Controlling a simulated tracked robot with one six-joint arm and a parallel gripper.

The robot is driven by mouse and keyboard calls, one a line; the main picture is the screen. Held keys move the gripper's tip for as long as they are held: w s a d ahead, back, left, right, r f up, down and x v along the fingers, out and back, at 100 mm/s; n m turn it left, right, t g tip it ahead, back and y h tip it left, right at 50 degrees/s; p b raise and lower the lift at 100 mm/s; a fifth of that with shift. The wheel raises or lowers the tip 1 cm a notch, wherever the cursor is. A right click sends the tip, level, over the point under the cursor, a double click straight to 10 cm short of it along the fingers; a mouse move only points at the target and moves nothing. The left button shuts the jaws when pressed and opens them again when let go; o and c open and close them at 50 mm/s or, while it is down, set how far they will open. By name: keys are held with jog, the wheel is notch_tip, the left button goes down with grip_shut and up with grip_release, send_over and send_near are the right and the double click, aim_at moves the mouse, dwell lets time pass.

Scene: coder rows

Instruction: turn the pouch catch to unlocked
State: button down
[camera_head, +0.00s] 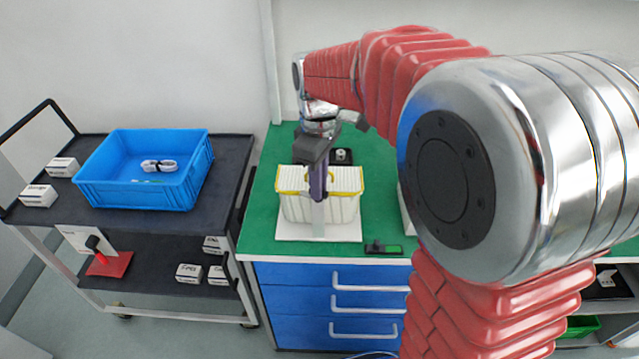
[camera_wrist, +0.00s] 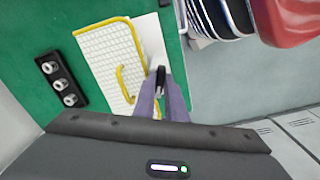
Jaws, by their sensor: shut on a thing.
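A white ribbed pouch (camera_head: 345,210) with a yellow rim stands on a white base plate on the green bench top. In the wrist view its white gridded top (camera_wrist: 103,65) shows, with a yellow handle. My gripper (camera_head: 317,195) points down at the front of the pouch. In the wrist view my gripper (camera_wrist: 161,97) has its two purple fingers shut on a small black catch (camera_wrist: 160,77) at the pouch's edge. The fingers hide part of the catch, and I cannot tell its angle against any marking. In the head view my gripper hides the catch.
A black block with several silver knobs (camera_wrist: 60,80) lies beside the pouch. A small black and green device (camera_head: 384,248) lies at the bench's front edge. A blue crate (camera_head: 135,195) stands on a dark cart at the left. My arm covers the right side.

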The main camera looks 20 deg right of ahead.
jog(key=shift+n, duration=2.3)
jog(key=c, duration=1.8)
grip_release()
notch_tip(320, 180, up, 14)
jog(key=shift+f, duration=0.15)
